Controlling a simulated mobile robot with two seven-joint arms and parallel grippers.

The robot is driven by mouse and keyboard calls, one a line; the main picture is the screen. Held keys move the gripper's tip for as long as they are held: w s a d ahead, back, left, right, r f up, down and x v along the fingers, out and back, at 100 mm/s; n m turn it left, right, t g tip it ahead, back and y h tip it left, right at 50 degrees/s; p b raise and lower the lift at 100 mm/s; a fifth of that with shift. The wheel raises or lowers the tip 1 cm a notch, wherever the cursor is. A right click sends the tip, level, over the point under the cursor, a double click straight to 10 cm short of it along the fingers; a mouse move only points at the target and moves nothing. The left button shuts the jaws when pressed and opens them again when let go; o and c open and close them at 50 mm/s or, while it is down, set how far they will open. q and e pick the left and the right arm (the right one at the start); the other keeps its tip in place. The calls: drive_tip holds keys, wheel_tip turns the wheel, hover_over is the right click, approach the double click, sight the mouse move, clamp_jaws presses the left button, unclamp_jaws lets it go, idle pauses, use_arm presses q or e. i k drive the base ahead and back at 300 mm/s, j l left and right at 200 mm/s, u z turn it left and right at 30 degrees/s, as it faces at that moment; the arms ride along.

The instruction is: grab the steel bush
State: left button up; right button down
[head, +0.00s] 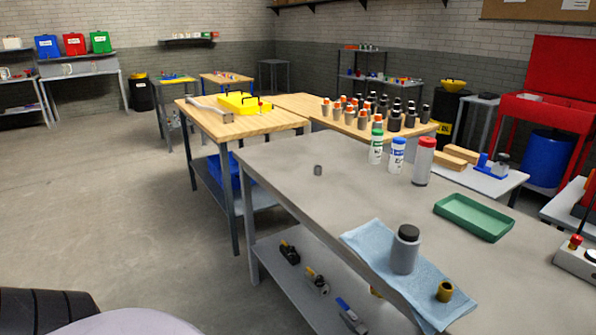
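The steel bush (318,170) is a small dark grey cylinder standing alone on the grey workbench top (285,180), near its far left part. Nothing touches it. A brass-coloured bush (445,291) stands on a light blue cloth (372,243) at the bench's near edge. A grey jar with a black lid (405,250) stands on the same cloth. Neither of my grippers shows in the head view.
Bottles with green (376,145), blue (397,155) and red (424,161) caps stand at the bench's back. A green tray (474,217) lies to the right. A lower shelf (318,277) holds several tools. Bare bench surrounds the steel bush; open floor lies left.

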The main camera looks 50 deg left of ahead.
sight(318, 168)
drive_tip(key=u, duration=1.35)
drive_tip(key=z, duration=0.35)
drive_tip(key=i+j+z, duration=0.15)
drive_tip(key=z, duration=0.3)
drive_tip(key=i+j+z, duration=0.1)
drive_tip(key=j+z, duration=0.2)
drive_tip(key=z, duration=0.15)
drive_tip(key=i+j+z, duration=0.1)
drive_tip(key=j+z, duration=0.3)
drive_tip(key=j, duration=0.35)
drive_tip(key=j+z, duration=0.15)
drive_tip(key=j, duration=0.6)
